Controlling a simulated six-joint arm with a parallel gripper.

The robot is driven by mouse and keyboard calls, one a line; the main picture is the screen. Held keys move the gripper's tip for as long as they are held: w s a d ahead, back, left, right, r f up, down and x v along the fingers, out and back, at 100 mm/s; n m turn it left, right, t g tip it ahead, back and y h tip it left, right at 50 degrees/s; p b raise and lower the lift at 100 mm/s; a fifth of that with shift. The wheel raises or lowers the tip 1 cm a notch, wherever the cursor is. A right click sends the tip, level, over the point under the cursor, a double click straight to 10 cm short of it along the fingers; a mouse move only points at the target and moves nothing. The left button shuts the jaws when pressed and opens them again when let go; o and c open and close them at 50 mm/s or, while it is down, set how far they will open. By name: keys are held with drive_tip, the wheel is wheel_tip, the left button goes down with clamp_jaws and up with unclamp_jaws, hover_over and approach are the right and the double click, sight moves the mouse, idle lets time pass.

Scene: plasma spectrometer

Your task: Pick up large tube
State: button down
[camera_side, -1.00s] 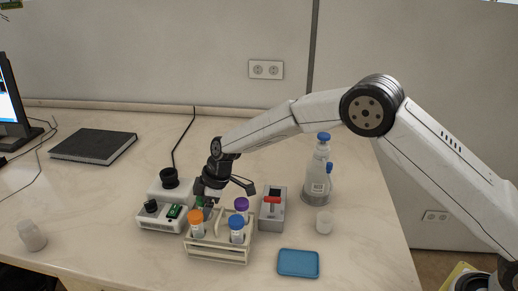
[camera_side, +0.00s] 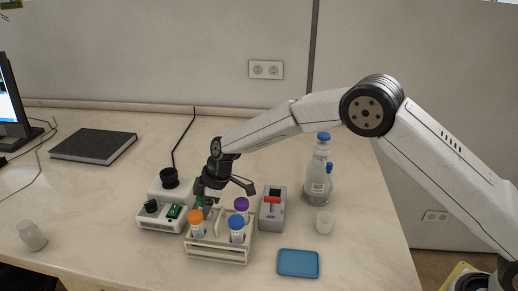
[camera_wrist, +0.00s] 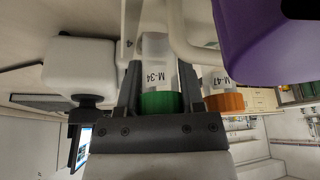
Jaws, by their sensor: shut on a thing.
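My gripper (camera_side: 206,196) is at the back left of the white tube rack (camera_side: 217,255). It is shut on the green-capped tube (camera_wrist: 160,100), which is labelled M-34 in the wrist view. In the side view only a bit of the green cap shows and the arm hides most of this tube. The orange-capped tube (camera_side: 196,221) stands at the front left of the rack, and its label reads M-47 in the wrist view. The blue-capped tube (camera_side: 237,230) stands at the front right. The purple-capped tube (camera_side: 241,204) stands at the back right.
A white device with a black knob (camera_side: 158,215) stands close on the left. A grey box with a red handle (camera_side: 272,208) is close on the right.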

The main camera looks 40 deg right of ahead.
drive_tip(key=shift+r, duration=0.1)
drive_tip(key=shift+r, duration=4.9)
